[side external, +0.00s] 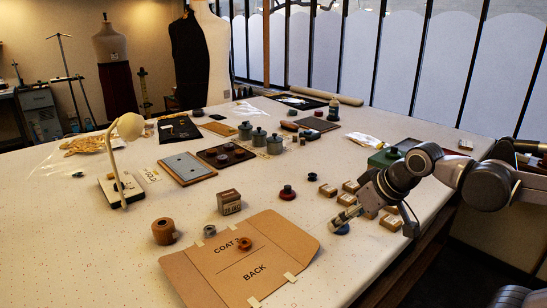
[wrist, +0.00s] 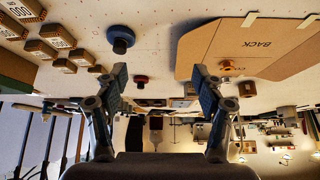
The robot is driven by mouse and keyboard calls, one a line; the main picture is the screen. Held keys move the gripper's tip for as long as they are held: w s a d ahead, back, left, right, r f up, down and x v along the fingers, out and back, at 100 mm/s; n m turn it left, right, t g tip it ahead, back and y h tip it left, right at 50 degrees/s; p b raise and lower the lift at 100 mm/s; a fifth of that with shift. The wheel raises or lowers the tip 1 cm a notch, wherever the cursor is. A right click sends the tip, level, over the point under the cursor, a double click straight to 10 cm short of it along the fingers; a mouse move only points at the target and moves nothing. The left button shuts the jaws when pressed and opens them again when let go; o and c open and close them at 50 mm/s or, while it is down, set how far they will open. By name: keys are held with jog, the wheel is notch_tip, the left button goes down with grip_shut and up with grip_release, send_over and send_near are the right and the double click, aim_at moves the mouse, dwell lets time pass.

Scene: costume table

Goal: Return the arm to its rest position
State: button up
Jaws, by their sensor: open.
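My gripper (side external: 345,217) is at the end of my arm, over the right side of the table, low near a dark blue round item (side external: 342,230). In the wrist view my gripper (wrist: 161,85) shows two fingers spread wide apart with nothing between them touching either. The same blue item (wrist: 121,38) lies beyond the left fingertip there, apart from it. The arm reaches in from the right edge of the side view. How high the fingers hang above the table cannot be told exactly.
A brown cardboard folder (side external: 252,262) lies left of my gripper. Several small boxes (side external: 327,190) sit close around the arm, with a green case (side external: 385,158) behind. A dark red round item (side external: 287,192) and a lamp (side external: 128,127) stand farther left. Bare tabletop (side external: 325,275) shows in front.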

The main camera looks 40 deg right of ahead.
jog(key=shift+n+y, duration=0.3)
jog(key=shift+n, duration=0.2)
jog(key=s+a+f, duration=0.2)
jog(key=a+f, duration=0.1)
jog(key=shift+s+f, duration=0.1)
jog(key=shift+s, duration=0.3)
jog(key=shift+d, duration=0.1)
